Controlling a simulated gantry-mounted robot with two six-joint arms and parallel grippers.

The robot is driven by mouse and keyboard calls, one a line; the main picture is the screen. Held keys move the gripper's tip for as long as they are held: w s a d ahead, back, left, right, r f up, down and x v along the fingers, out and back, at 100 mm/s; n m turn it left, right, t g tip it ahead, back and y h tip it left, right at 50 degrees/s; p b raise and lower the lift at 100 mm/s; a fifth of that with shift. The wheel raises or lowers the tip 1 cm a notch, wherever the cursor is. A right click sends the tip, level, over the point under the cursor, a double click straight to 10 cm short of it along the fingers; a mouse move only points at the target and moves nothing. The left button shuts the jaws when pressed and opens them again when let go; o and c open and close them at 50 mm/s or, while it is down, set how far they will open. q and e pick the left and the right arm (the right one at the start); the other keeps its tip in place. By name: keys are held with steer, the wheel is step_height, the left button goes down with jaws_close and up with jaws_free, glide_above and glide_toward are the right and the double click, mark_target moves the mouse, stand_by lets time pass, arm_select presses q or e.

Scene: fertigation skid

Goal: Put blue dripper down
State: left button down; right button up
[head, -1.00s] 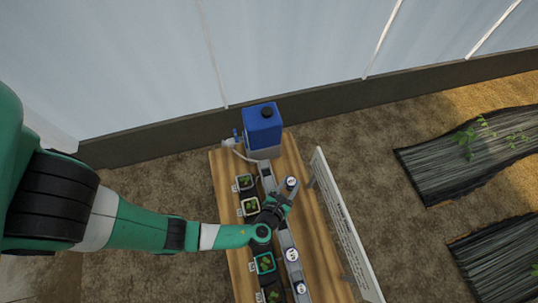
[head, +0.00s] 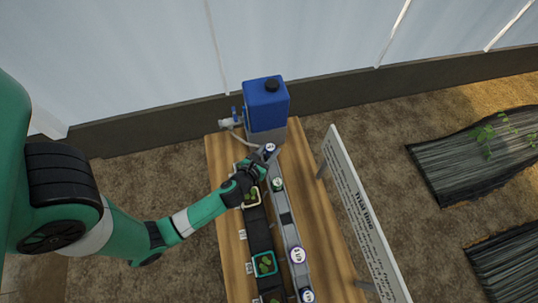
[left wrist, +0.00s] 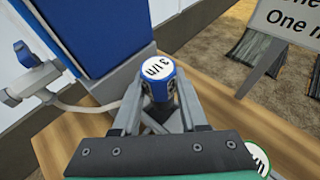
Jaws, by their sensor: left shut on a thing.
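My left gripper (head: 263,156) is shut on the blue dripper (head: 270,147), near the far end of the grey rail. In the left wrist view, the blue dripper (left wrist: 158,80) stands about upright between the two grey fingers (left wrist: 160,108), with a white top reading "3 l/h". I cannot tell whether its base touches the rail. The grey rail (head: 287,222) runs along the wooden table. A green-rimmed dripper (head: 278,184) sits on it, nearer than my gripper. My right gripper is not in view.
A blue tank (head: 265,100) on a grey base stands just behind the gripper, with a valve and hose (head: 230,124) at its left. Potted seedlings (head: 264,264) line the left side. Blue-rimmed drippers (head: 297,255) sit nearer on the rail. A sign board (head: 360,215) stands at right.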

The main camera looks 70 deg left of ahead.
mark_target(269, 155)
arm_select(q)
steer(key=shift+a+f, duration=0.2)
steer(key=shift+f, duration=0.1)
step_height(269, 155, down, 3)
steer(key=b, duration=0.3)
steer(key=shift+s+f, duration=0.1)
steer(key=shift+f, duration=0.1)
steer(key=shift+r, duration=0.2)
steer(key=shift+f, duration=0.1)
steer(key=shift+c, duration=2.2)
jaws_free()
steer(key=shift+p, duration=0.3)
steer(key=v, duration=1.2)
steer(key=shift+p, duration=0.4)
